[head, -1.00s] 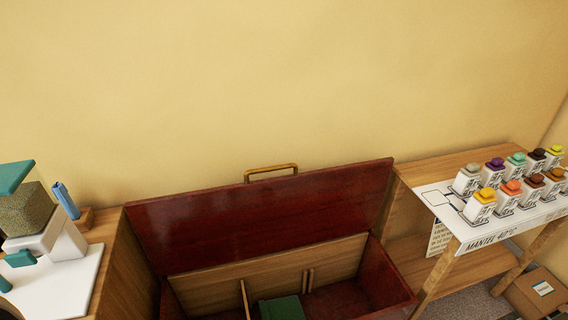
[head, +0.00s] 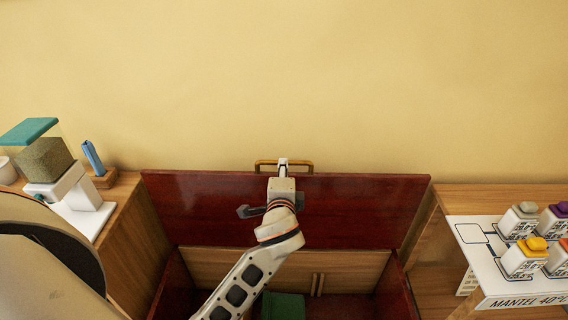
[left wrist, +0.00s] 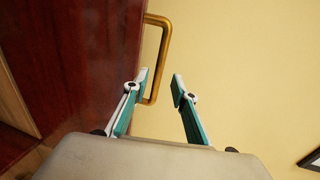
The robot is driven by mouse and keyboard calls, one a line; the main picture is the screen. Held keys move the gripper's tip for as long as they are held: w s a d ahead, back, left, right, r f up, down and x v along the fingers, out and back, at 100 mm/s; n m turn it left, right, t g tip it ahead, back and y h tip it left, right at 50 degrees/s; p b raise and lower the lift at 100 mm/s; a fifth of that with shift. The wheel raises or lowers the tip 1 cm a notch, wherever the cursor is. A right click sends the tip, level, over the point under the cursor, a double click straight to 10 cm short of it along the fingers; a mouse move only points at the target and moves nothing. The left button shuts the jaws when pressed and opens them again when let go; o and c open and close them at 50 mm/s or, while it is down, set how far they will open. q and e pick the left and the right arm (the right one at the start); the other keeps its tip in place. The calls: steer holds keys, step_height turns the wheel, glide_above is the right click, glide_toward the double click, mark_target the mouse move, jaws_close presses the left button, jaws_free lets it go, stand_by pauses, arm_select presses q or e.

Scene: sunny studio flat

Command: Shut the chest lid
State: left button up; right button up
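The chest has a dark red lid (head: 350,205) standing open, upright against the yellow wall. A brass handle (head: 305,163) sits on the lid's top edge; it also shows in the left wrist view (left wrist: 166,45). My left gripper (head: 283,164) is at the handle, in front of the lid. In the left wrist view its teal fingers (left wrist: 160,82) are apart, with part of the handle between or just beyond them; I cannot tell whether they touch it. The chest's inside (head: 345,305) holds wooden dividers and a green item (head: 285,305). My right gripper is not in view.
A wooden cabinet (head: 128,230) with a grinder-like machine (head: 62,170) and a blue item (head: 93,157) stands left of the chest. A wooden table (head: 480,198) with several coloured-cap bottles (head: 522,258) stands on the right. The wall above the lid is bare.

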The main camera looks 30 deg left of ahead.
arm_select(q)
steer(key=x, duration=0.6)
steer(key=shift+w+a+f, duration=0.1)
steer(key=shift+w, duration=0.05)
jaws_close()
